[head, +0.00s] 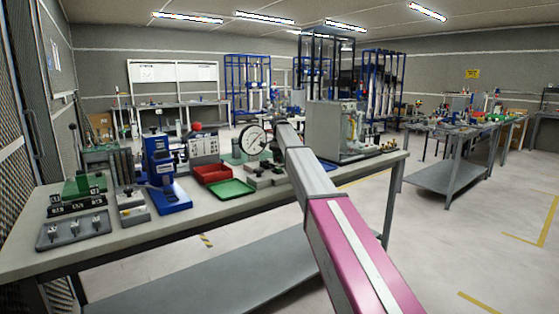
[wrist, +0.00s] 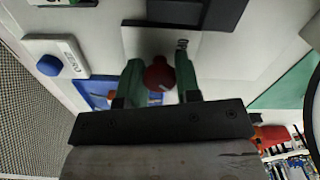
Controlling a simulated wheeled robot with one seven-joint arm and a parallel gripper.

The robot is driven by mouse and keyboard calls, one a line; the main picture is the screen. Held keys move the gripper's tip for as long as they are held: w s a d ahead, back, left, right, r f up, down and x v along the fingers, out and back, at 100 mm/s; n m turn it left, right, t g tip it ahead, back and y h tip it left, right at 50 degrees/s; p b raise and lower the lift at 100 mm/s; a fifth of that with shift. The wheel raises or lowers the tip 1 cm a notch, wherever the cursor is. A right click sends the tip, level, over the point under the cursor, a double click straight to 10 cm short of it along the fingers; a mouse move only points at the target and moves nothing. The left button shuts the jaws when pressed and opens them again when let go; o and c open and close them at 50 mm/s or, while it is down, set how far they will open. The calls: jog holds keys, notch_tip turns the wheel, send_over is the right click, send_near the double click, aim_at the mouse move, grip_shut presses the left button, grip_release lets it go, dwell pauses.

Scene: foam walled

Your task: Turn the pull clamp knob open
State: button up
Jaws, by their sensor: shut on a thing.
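A dark red round knob (wrist: 158,75) sits between the two green fingers of my gripper (wrist: 160,82) in the wrist view. The fingers stand one on each side and appear to touch it. My gripper is shut on this knob. Behind it is a pale panel (wrist: 220,65). The clamp's stem and body are mostly hidden behind the knob and fingers. In the head view, my arm reaches over the near workbench, and I cannot make out the fingertips clearly there.
The workbench (head: 120,247) holds a blue press (head: 165,180), a red tray (head: 212,173), a green tray (head: 231,189) and a dial gauge (head: 253,140). A grey cabinet (head: 325,130) stands beyond my arm. In the wrist view, a blue button (wrist: 40,68) is at left.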

jog(key=n, duration=0.4)
jog(key=shift+n, duration=0.4)
jog(key=n, duration=0.4)
jog(key=shift+n, duration=0.3)
jog(key=n, duration=0.4)
jog(key=shift+n, duration=2.1)
jog(key=o, duration=0.9)
jog(key=shift+o, duration=0.2)
